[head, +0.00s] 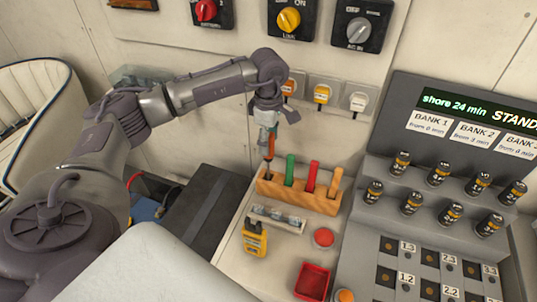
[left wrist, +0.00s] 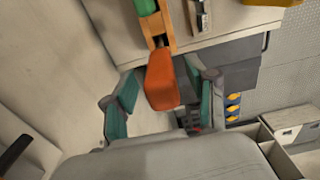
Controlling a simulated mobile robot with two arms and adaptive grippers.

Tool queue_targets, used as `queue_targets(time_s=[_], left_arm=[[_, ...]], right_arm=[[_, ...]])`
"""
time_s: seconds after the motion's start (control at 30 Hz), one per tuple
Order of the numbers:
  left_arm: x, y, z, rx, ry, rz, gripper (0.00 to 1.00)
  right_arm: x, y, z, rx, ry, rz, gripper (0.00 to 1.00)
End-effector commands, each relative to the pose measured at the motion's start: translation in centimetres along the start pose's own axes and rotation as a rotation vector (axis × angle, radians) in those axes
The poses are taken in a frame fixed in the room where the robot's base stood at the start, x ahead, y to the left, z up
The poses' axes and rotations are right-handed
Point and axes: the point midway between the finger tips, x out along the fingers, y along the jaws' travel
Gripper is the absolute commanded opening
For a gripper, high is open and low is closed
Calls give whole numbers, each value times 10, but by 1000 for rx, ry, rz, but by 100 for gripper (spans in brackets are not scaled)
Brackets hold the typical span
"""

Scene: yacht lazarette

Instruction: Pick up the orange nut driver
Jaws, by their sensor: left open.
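The orange nut driver (head: 271,146) stands upright at the left end of a wooden rack (head: 318,203), its dark shaft going down into the rack. My left gripper (head: 267,127) is over it, pointing down. In the left wrist view, the orange handle (left wrist: 162,82) lies between the two teal-padded fingers of my open left gripper (left wrist: 160,93), with a visible gap on each side. The rack end (left wrist: 158,32) shows just beyond it. My right gripper is in neither view.
Green (head: 290,168), red (head: 311,177) and amber (head: 335,181) handles stand in the same rack, the green one nearest. A yellow meter (head: 255,240) and a red tray (head: 312,281) lie in front.

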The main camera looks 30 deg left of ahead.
Motion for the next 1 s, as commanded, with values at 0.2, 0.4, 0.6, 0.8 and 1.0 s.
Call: queue_targets(time_s=[0.2, 0.4, 0.6, 0.8, 1.0], left_arm=[[25, -2, 1, -2, 1, -2, 57], [30, -2, 1, -1, 0, 0, 57], [30, -2, 1, -1, 0, 0, 36], [29, -2, 1, -1, 0, 0, 2], [29, -2, 1, -1, -1, 1, 0]], right_arm=[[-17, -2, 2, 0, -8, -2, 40], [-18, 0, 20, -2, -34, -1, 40], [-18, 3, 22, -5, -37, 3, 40], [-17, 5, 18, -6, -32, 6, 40], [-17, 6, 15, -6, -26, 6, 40]])
